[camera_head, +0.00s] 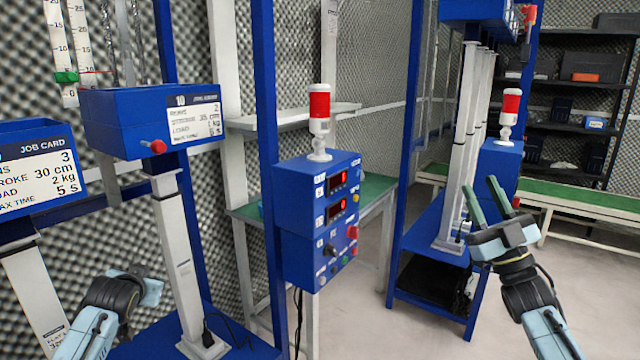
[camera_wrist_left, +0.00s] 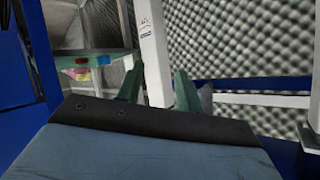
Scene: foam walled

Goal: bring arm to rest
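My right gripper (camera_head: 484,188) is raised at the right of the head view, its two green fingers apart with nothing between them. It appears in front of the blue frame and white post there. My left arm (camera_head: 112,300) comes in at the lower left of the head view; its fingers are not visible there. In the left wrist view my left gripper (camera_wrist_left: 159,75) has its two green fingers apart. A white post (camera_wrist_left: 153,50) shows behind the gap, and I see nothing held.
A blue control box (camera_head: 318,215) with a red-and-white lamp (camera_head: 320,115) stands mid-view. Blue job-card boxes (camera_head: 125,130) on white posts (camera_head: 180,260) stand close to my left arm. A green-topped table (camera_head: 375,190) is behind. Grey floor (camera_head: 350,320) lies open at centre front.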

